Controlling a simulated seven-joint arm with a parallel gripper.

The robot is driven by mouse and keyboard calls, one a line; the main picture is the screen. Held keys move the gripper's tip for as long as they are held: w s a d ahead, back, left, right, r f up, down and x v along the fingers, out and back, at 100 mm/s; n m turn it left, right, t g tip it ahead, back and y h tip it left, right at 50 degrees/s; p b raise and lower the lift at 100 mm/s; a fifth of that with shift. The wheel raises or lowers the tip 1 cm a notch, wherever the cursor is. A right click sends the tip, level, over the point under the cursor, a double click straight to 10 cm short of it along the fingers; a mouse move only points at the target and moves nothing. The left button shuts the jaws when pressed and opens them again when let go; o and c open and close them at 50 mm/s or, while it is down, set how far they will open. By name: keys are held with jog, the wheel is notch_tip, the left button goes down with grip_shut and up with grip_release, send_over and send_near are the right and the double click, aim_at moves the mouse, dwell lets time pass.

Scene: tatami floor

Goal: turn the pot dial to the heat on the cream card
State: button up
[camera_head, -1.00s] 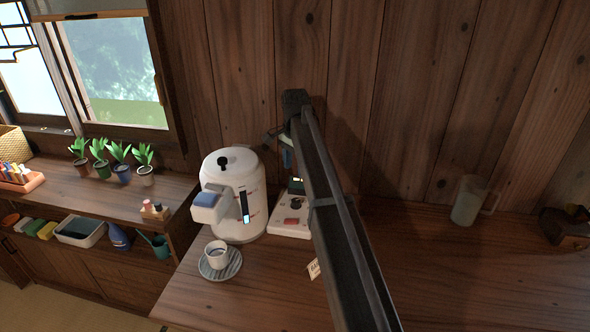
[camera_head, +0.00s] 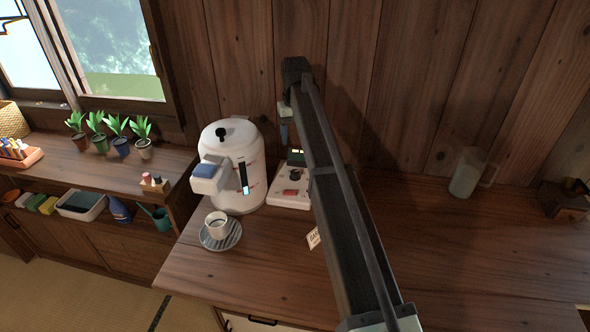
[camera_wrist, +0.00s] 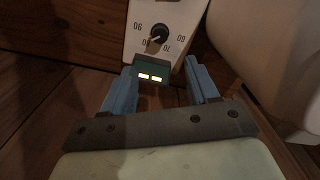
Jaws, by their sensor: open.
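The pot (camera_head: 237,165) is a white, rounded vessel with a black lid knob, standing near the wall. Beside it on the right, a white control panel (camera_head: 285,197) carries the dark dial (camera_head: 295,173). In the wrist view the dial (camera_wrist: 157,42) has a pale pointer and several numbers around it, seen inverted. A small cream card (camera_head: 313,238) lies on the counter, partly behind my arm; its writing is too small to read. My gripper (camera_wrist: 162,84) is open, with blue fingers on either side of a small dark display (camera_wrist: 152,73) and short of the dial. Nothing is between the fingers.
A clear jug (camera_head: 466,173) and a dark wooden object (camera_head: 565,201) are at the right. Potted plants (camera_head: 121,145) line the left shelf. The counter right of my arm is mostly clear.

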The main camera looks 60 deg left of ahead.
aim_at(295, 172)
notch_tip(295, 172, down, 14)
jog(key=n, duration=0.5)
dwell(0.6)
jog(key=shift+r, duration=0.1)
jog(key=shift+c, duration=0.3)
jog(key=c, duration=1)
